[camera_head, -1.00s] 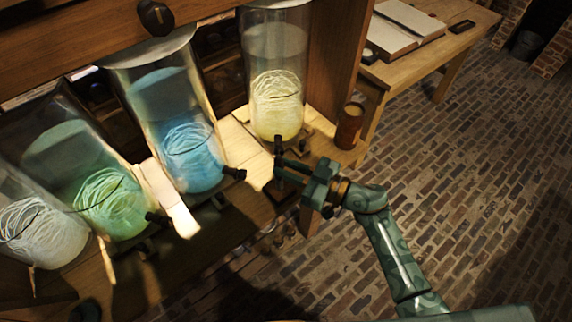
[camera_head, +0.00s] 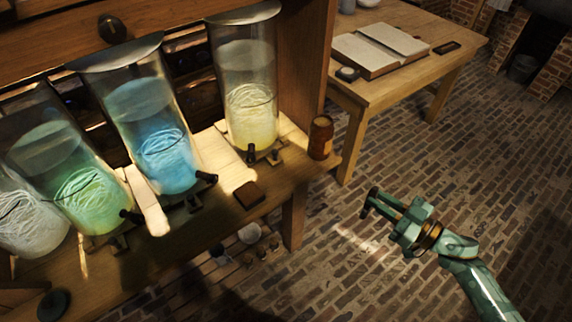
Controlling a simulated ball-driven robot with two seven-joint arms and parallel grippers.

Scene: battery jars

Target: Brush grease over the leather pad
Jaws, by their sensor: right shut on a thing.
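A flat dark brown square, which looks like the leather pad (camera_head: 249,195), lies on the bench in front of the jar with yellow coils. My right gripper (camera_head: 384,204) is to the right of the bench, apart from the pad and over the brick floor in the picture. It is shut on a small dark thing (camera_head: 369,203) at its fingertips; I cannot tell what this is. An amber-brown pot (camera_head: 321,138) stands at the bench's right end; its contents do not show clearly. My left gripper is out of view.
Several tall glass jars stand along the bench (camera_head: 190,232), including one with blue coils (camera_head: 166,150) and one with yellow coils (camera_head: 251,115). Short black taps stick out at their fronts. A side table (camera_head: 400,85) holds an open book (camera_head: 378,48).

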